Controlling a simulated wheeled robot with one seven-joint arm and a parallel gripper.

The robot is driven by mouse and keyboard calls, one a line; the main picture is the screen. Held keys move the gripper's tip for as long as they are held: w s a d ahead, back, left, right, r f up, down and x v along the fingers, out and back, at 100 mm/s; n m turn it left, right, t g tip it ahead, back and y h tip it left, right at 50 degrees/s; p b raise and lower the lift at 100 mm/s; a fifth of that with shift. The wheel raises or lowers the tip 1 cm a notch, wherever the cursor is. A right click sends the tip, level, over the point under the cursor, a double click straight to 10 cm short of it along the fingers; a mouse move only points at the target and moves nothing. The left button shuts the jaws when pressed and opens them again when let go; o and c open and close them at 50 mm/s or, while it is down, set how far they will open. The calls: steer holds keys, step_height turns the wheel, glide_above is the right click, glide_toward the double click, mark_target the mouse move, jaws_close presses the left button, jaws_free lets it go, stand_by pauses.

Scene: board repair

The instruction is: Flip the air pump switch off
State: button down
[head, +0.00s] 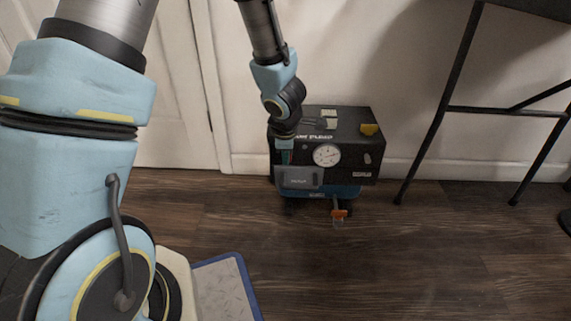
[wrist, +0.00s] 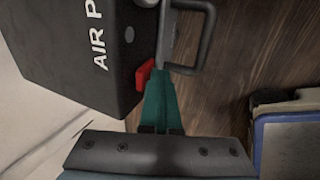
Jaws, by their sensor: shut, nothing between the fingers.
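The air pump (head: 352,142) is a black box on the floor against the wall, with a white round gauge on its front. In the wrist view the pump (wrist: 75,50) shows white lettering starting "AIR P". A red switch (wrist: 145,74) sits at the edge of its dark face; whether it is on or off I cannot tell. My gripper (wrist: 161,82) has teal fingers, shut and empty, right beside the red switch; I cannot tell if they touch it. In the head view my gripper (head: 285,156) is at the pump's left end, and the switch is hidden.
A grey handle (wrist: 197,38) sticks out of the pump beside my fingers. A dark stool or table leg (head: 440,110) stands to the right. Open wood floor lies in front.

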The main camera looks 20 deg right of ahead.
steer(key=shift+r+p, duration=0.2)
steer(key=shift+p, duration=0.2)
steer(key=shift+r+p, duration=0.7)
steer(key=shift+p, duration=0.05)
